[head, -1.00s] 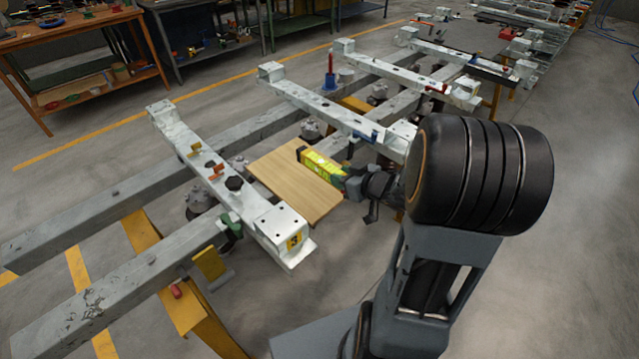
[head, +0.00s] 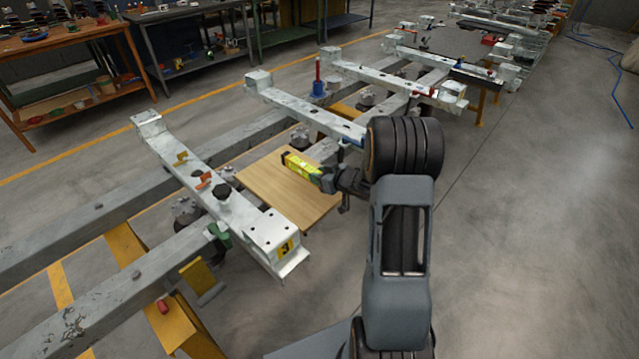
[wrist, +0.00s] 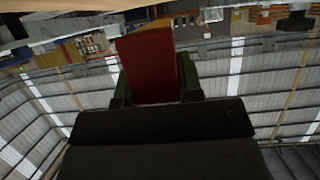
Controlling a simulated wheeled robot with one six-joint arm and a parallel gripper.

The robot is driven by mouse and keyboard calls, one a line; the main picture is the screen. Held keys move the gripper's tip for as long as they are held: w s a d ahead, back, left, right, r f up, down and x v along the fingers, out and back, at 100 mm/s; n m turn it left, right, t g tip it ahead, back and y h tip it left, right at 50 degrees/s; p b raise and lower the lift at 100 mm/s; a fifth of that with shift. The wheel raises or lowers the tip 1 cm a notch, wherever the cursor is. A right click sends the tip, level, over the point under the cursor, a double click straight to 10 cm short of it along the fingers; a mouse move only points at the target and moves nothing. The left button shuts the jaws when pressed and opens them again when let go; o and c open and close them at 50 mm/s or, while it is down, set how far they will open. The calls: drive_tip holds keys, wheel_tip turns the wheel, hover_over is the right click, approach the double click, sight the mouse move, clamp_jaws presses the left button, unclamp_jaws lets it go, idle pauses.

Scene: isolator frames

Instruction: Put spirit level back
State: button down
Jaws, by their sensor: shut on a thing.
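The spirit level (head: 301,167) is a short yellow-green bar with a dark end. My gripper (head: 325,180) is shut on its right end and holds it over a light wooden board (head: 290,196). I cannot tell how high above the board it is. In the wrist view, a dark red face (wrist: 150,65), which seems to be the held thing, sits between the green-edged fingers of my gripper (wrist: 155,92). The wrist camera looks toward the roof, so the board is not clear there.
White beams with fittings flank the board: one at the left (head: 215,190) marked 3, another behind (head: 305,110). They lie across long grey rails (head: 130,232) on yellow trestles (head: 175,325). A blue-based red tool (head: 318,80) stands behind. Workbenches (head: 75,45) line the back left.

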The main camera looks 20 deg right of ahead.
drive_tip(key=shift+w+f, duration=0.1)
drive_tip(key=shift+f, duration=1.45)
drive_tip(key=shift+f+b, duration=0.1)
drive_tip(key=shift+b, duration=0.2)
drive_tip(key=shift+f, duration=0.15)
drive_tip(key=c, duration=0.8)
unclamp_jaws()
